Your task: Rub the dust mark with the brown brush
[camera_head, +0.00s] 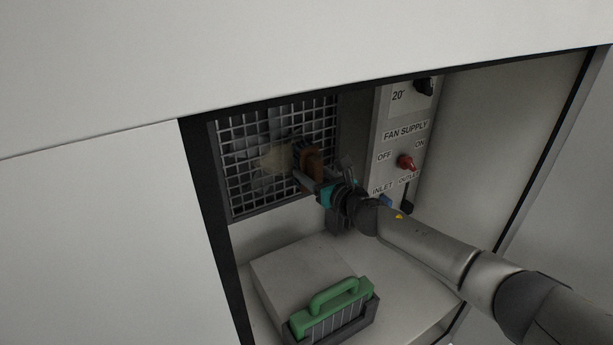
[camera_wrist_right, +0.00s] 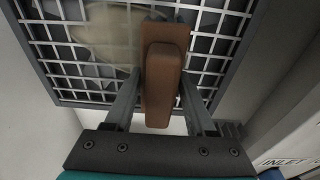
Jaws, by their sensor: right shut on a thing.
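The brown brush (camera_wrist_right: 163,85) is held between the fingers of my right gripper (camera_wrist_right: 162,100), in front of a metal grille. In the head view the brush (camera_head: 311,160) shows at the right part of the grille (camera_head: 236,195), with my right gripper (camera_head: 304,176) shut on it. A tan dust mark (camera_head: 275,158) lies on the grille just left of the brush. In the wrist view the dust mark (camera_wrist_right: 108,35) is at the upper left, beside and partly behind the brush. I cannot tell whether the bristles touch the grille. My left gripper is not in view.
Cabinet walls frame the recess.

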